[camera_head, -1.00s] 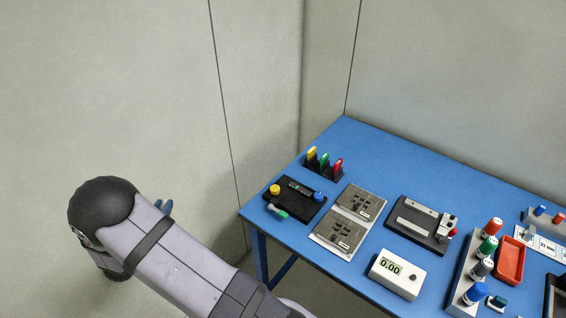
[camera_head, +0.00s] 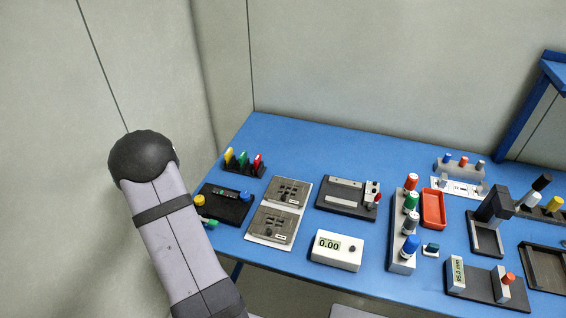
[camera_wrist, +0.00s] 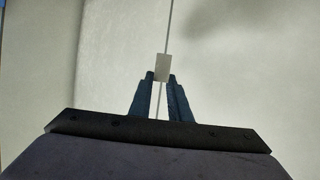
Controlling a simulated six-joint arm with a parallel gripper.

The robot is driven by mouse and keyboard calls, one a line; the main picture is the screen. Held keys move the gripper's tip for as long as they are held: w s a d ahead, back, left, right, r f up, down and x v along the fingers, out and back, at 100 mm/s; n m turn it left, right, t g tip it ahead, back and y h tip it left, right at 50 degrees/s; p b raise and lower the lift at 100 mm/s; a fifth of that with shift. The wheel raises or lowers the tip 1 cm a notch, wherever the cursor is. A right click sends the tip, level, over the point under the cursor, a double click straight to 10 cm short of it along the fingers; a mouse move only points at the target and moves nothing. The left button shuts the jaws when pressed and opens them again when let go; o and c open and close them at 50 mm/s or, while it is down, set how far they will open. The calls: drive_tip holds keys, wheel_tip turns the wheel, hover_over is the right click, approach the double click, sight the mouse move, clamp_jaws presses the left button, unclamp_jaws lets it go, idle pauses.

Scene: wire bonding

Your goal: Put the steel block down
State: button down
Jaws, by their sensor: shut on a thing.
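The steel block (camera_wrist: 163,66) is a small pale grey piece in the wrist view, held upright between the blue fingertips of my gripper (camera_wrist: 162,78). The gripper is shut on it, with only pale wall behind and no table surface in that view. In the head view my arm's dark rounded joint and pale link stand at the left, beside the blue table (camera_head: 320,284). The gripper and the block are hidden there.
A black tray (camera_head: 236,212) with yellow and blue knobs, grey plates (camera_head: 272,225), a black fixture (camera_head: 336,207) and a white meter (camera_head: 337,262) reading 0.00 stand on the table. Farther right are a bottle rack (camera_head: 394,258), a red tray (camera_head: 434,222) and black stands. Bare blue strips lie between them.

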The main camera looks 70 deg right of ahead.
drive_tip(key=s+d+b, duration=0.4)
drive_tip(key=s+d, duration=1.5)
drive_tip(key=s+d+f+m+h+b, duration=0.1)
drive_tip(key=s+d, duration=0.2)
drive_tip(key=s, duration=0.7)
drive_tip(key=s+d+f+g, duration=0.1)
drive_tip(key=s+d, duration=0.2)
drive_tip(key=s, duration=0.6)
drive_tip(key=s+d+f+m+h+b, duration=0.1)
drive_tip(key=s+d, duration=0.2)
drive_tip(key=s, duration=0.7)
drive_tip(key=shift+w+a+f+p, duration=0.1)
drive_tip(key=shift+f+p, duration=0.15)
drive_tip(key=shift+f, duration=2.15)
drive_tip(key=shift+w+a+f+p, duration=0.1)
drive_tip(key=shift+f+p, duration=0.15)
drive_tip(key=shift+f, duration=2.15)
drive_tip(key=shift+f, duration=0.15)
drive_tip(key=c, duration=1.6)
unclamp_jaws()
drive_tip(key=shift+f, duration=0.1)
drive_tip(key=shift+c, duration=0.2)
